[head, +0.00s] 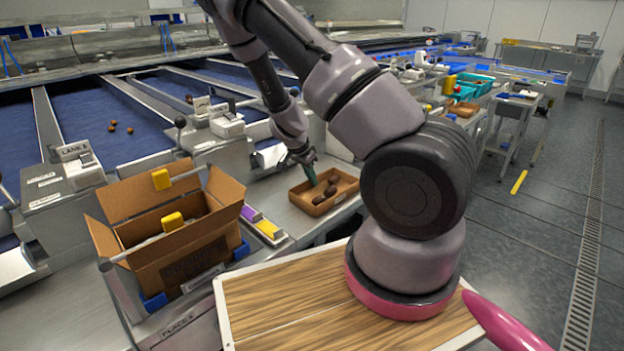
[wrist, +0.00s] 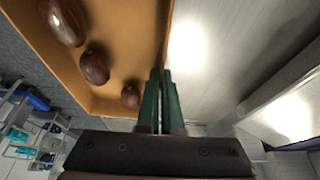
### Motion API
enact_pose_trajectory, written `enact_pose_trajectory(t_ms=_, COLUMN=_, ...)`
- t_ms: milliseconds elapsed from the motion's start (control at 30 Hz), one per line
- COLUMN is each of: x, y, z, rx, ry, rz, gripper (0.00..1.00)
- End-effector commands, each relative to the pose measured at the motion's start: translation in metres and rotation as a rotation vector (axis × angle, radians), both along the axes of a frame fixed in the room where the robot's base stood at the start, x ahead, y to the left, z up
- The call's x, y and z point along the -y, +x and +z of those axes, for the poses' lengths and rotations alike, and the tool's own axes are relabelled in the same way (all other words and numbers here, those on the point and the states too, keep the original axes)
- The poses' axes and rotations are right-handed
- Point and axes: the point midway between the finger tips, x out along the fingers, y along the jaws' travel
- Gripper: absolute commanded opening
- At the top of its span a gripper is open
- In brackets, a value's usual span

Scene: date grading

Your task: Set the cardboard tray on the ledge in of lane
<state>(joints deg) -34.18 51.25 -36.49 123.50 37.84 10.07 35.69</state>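The cardboard tray (head: 338,203) is a shallow brown tray with a few dark dates (head: 322,192) in it, at the metal ledge in the middle of the head view. In the wrist view, the tray (wrist: 125,35) fills the upper left, with three dates along its left and lower part. My gripper (head: 311,178) is at the tray's left wall. Its green fingers (wrist: 160,75) are close together, one on each side of that wall, shut on it. I cannot tell whether the tray's underside touches the ledge.
An open cardboard box (head: 180,262) with yellow clips stands left of the tray. A purple and yellow strip (head: 264,226) lies between them. Blue lanes (head: 95,108) with metal dividers run behind.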

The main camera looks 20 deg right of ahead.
Motion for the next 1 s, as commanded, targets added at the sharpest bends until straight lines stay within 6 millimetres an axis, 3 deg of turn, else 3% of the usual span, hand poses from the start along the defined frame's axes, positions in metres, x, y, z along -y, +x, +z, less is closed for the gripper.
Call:
enact_pose_trajectory(t_ms=300, x=0.000, y=0.000, z=-0.002, rx=0.000, ry=0.000, rz=0.000, gripper=0.00)
enact_pose_trajectory(t_ms=367, x=0.000, y=0.000, z=-0.002, rx=0.000, ry=0.000, rz=0.000, gripper=0.26)
enact_pose_trajectory(t_ms=400, x=0.000, y=0.000, z=-0.002, rx=0.000, ry=0.000, rz=0.000, gripper=0.33)
enact_pose_trajectory(t_ms=767, x=-0.001, y=0.000, z=0.002, rx=0.002, ry=0.000, rz=0.002, gripper=0.33)
enact_pose_trajectory(t_ms=1000, x=-0.016, y=-0.004, z=0.036, rx=0.004, ry=0.000, rz=0.005, gripper=0.33)
